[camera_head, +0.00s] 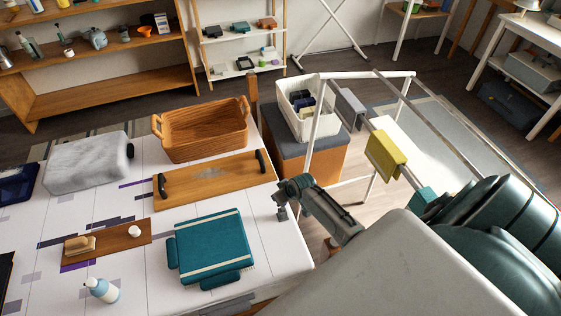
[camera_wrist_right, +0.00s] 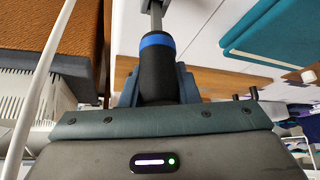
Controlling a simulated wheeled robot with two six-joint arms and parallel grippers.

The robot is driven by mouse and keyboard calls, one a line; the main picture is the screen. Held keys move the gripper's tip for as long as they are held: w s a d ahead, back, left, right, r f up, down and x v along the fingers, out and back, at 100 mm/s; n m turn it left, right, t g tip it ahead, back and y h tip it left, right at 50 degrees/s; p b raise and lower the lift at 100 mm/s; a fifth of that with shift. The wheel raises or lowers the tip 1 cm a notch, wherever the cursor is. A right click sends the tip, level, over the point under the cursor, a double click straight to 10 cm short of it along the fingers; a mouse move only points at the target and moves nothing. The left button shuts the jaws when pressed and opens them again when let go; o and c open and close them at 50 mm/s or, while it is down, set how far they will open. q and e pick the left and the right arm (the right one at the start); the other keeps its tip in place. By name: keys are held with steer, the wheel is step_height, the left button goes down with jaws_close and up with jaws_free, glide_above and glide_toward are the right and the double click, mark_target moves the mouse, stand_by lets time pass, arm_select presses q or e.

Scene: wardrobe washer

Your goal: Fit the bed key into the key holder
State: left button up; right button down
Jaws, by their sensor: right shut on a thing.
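I cannot pick out the key holder with certainty in either view. My left gripper is not in view.
The white table (camera_head: 215,295) bears a folded teal towel (camera_head: 212,247), a wooden tray with black handles (camera_head: 215,183) and a wicker basket (camera_head: 203,135). A white rack frame (camera_head: 313,128) stands beyond the gripper. A white bin (camera_head: 309,118) sits on a cushioned wooden box (camera_head: 318,165).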

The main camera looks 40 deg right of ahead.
steer(key=shift+f+b, duration=1.4)
steer(key=shift+f, duration=0.55)
steer(key=c, duration=1)
jaws_free()
steer(key=p+v, duration=1.1)
steer(key=shift+p, duration=0.35)
